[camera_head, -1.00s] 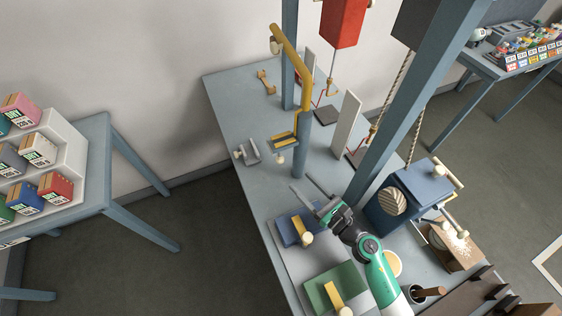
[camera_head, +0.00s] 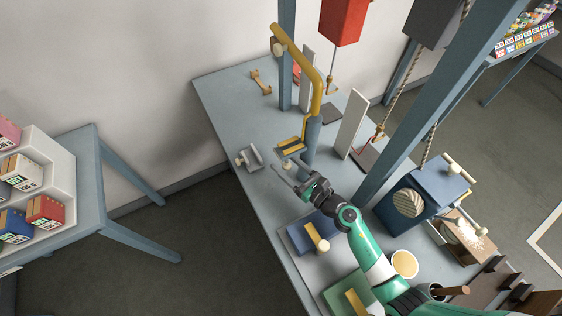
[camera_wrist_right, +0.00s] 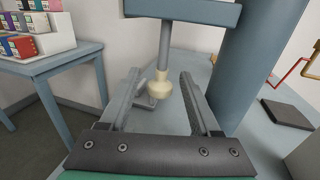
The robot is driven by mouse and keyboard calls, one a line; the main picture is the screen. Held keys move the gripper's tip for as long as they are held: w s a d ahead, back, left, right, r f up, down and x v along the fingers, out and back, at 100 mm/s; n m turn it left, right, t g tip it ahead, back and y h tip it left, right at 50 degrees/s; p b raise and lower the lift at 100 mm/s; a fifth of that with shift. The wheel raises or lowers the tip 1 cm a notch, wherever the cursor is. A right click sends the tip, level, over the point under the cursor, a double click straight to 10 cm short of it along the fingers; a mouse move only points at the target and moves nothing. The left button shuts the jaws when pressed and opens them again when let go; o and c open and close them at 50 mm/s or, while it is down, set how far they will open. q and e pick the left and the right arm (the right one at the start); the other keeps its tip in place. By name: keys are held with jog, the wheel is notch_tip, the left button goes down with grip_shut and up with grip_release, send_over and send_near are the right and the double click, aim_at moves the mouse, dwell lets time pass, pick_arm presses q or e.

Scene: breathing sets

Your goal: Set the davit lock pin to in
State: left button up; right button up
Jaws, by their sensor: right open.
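The davit is a blue-grey post (camera_head: 312,135) with a curved yellow arm (camera_head: 300,58) on top. A bracket with a yellow top (camera_head: 289,146) sits at the post's left side. The lock pin (camera_wrist_right: 162,86) is a grey rod with a cream knob, hanging down below the blue bracket (camera_wrist_right: 190,12) in the right wrist view. My right gripper (camera_head: 287,166) is open beside the post, under the bracket. In the right wrist view my gripper (camera_wrist_right: 160,90) has one finger on each side of the knob, with gaps visible. My left gripper is not in view.
A grey metal fitting (camera_head: 250,158) stands left of the post. A white upright panel (camera_head: 352,122) and a thick blue-grey frame post (camera_head: 410,135) stand to the right. A blue block with a cream handle (camera_head: 300,236) lies nearer.

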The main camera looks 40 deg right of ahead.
jog(key=shift+s, duration=0.1)
grip_shut()
dwell(1.2)
